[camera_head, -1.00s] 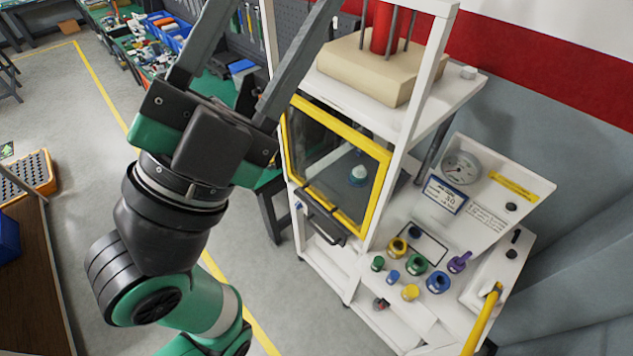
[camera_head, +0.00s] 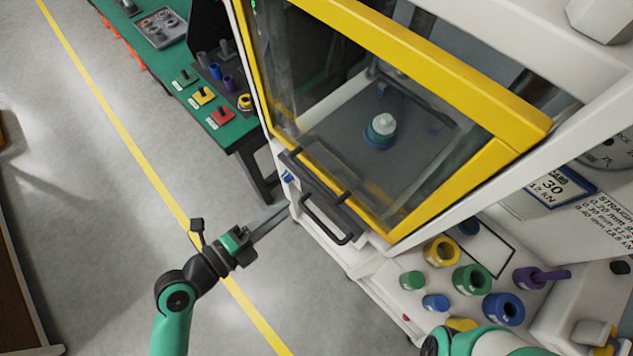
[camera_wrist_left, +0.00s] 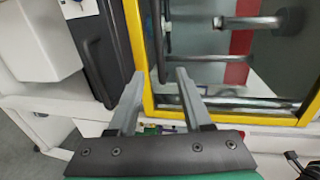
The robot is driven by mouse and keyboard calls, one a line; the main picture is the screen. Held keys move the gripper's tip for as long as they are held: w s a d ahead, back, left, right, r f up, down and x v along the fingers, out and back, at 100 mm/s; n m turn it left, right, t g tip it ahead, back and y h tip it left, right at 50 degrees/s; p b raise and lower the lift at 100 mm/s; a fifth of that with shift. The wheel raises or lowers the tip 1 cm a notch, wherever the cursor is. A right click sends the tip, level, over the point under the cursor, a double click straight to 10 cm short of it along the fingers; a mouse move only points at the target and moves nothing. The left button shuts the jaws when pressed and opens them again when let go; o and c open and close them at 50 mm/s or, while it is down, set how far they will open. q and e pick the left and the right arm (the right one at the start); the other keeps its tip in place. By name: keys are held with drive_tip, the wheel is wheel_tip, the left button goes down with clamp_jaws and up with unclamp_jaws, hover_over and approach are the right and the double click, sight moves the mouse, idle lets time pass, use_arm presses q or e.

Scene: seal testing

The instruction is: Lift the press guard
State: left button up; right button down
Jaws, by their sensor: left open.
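The press guard is a clear pane in a yellow frame (camera_head: 410,60) on the front of the white press. It is down over the opening, and its frame also shows in the left wrist view (camera_wrist_left: 151,70). A black bar handle (camera_head: 325,212) sits below its lower edge. My left gripper (camera_head: 287,207) is open and empty, just left of the handle, with no clear contact. In the left wrist view its fingers (camera_wrist_left: 160,76) point toward the yellow frame, with a dark handle bar (camera_wrist_left: 92,65) to their left. My right gripper is not in view.
Behind the pane a small part with a white top (camera_head: 382,127) stands on the grey press plate. Several coloured rings (camera_head: 472,279) lie on the white shelf at the lower right. A green bench (camera_head: 180,75) stands behind at the left. The floor at left is clear.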

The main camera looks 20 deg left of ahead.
sight(317, 184)
use_arm(q)
drive_tip(key=p+x, duration=0.1)
drive_tip(key=x, duration=1)
drive_tip(key=shift+w+d, duration=0.1)
drive_tip(key=shift+w, duration=0.1)
clamp_jaws()
drive_tip(key=shift+r, duration=0.1)
idle(0.8)
